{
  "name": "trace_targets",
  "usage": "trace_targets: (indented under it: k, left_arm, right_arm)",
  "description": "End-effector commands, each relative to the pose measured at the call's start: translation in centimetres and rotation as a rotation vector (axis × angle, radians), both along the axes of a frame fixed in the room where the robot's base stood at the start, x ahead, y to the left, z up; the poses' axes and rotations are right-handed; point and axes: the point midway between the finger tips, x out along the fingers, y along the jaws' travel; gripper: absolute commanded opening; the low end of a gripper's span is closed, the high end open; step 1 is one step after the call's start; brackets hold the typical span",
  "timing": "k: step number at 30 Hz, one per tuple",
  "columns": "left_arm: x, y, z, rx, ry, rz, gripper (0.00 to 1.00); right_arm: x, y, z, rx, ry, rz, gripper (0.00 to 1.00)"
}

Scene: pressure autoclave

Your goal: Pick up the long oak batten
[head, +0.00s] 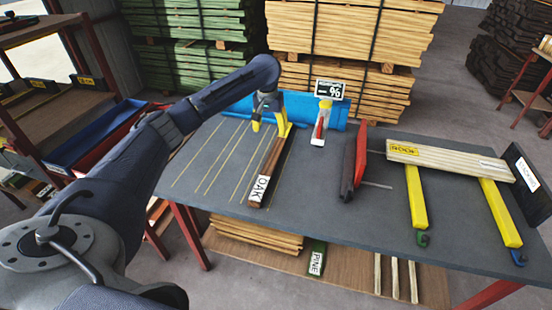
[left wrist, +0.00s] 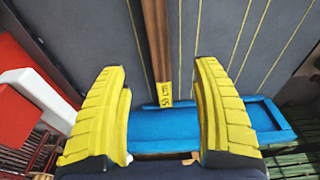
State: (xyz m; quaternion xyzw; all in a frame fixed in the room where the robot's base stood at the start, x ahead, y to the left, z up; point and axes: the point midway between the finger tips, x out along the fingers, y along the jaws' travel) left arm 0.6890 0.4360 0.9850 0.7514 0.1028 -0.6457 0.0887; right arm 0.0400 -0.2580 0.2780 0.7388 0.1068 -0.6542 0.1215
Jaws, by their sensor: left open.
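The long oak batten (head: 270,168) is a dark brown strip with a white OAK label at its near end. It lies on the grey table at left of centre, pointing away from me. My left gripper (head: 270,128) has yellow fingers and is open above the batten's far end. In the left wrist view the batten (left wrist: 156,40) runs between the two spread fingers, with a small yellow tag at its end. The fingers stand apart from its sides, and I see no contact. My right gripper is not in view.
A blue tray (head: 238,106) lies at the table's back edge behind the batten. A moisture meter (head: 321,122) and a red-and-black tool (head: 354,165) are to the right. A pale board (head: 450,160) rests across two yellow bars. The lined grey tabletop (head: 205,165) left of the batten is clear.

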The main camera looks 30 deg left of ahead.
Motion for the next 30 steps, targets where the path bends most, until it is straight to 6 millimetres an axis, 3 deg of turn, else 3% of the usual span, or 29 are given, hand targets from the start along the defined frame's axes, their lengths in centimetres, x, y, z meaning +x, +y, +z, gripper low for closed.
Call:
trace_targets:
  k: [16, 30]
  left_arm:
    - [1.3, 0.3, -9.4, 0.0, 0.004, 0.001, 0.66]
    - [1.9, 0.3, -12.3, -0.001, 0.003, 0.001, 0.66]
  right_arm:
    - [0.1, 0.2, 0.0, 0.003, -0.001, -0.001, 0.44]
    - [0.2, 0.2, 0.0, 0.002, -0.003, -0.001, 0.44]
